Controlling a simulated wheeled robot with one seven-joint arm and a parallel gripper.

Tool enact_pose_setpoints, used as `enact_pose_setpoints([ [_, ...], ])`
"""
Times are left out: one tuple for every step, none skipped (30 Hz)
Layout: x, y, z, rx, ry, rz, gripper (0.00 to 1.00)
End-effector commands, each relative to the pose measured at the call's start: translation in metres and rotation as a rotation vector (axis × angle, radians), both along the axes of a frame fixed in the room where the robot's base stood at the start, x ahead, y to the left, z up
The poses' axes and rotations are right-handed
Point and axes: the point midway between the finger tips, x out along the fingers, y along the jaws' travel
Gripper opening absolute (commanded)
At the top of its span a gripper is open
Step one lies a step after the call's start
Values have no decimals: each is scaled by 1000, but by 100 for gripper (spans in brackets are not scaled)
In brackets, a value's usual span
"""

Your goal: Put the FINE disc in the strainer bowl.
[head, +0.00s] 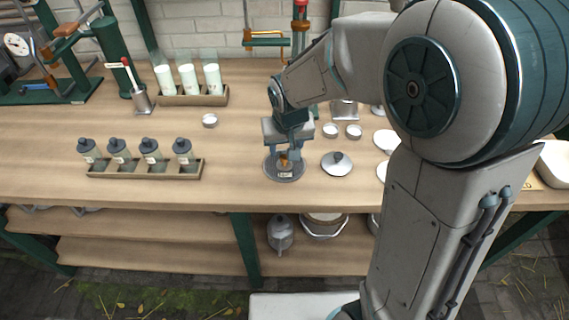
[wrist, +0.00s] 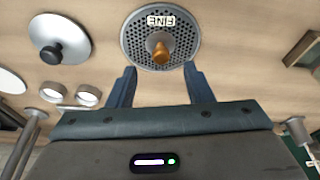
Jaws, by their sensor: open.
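The FINE disc (head: 271,172) lies flat on the table in the head view, a round grey perforated plate under my gripper. In the wrist view the disc (wrist: 190,28) shows its small holes, an upside-down FINE label and an orange-brown knob (wrist: 160,50) standing up from it. My gripper (wrist: 160,70) is open and empty, with its fingertips spread to either side of the knob's line and the knob just beyond them. In the head view my gripper (head: 285,156) hangs right above the disc. I cannot make out which vessel is the strainer bowl; my arm hides part of the right side.
A grey lid with a dark knob (head: 337,164) lies just right of the disc. Small white cups (head: 331,130) stand behind it. A wooden rack of dark-capped bottles (head: 146,172) is at left. A pale bowl (head: 556,163) sits at the far right. Pots stand on the lower shelf.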

Motion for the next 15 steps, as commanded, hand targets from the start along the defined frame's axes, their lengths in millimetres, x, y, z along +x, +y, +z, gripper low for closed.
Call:
enact_pose_setpoints([
  [1,1,-8,-2,5,1,46],
  [2,1,-12,-2,5,1,46],
  [4,2,-18,-2,6,1,46],
  [5,2,-22,-1,5,2,46],
  [6,3,-26,-1,5,2,46],
  [8,3,-31,-1,5,2,46],
  [9,3,-34,-1,4,2,46],
  [10,3,-36,-1,3,2,46],
  [10,3,-39,-1,3,2,46],
  [11,3,-40,-1,3,1,46],
  [11,3,-41,-1,2,1,46],
  [11,4,-42,0,1,1,46],
  [12,3,-42,0,0,1,46],
  [12,3,-42,0,0,1,46],
  [12,3,-42,0,0,1,46],
])
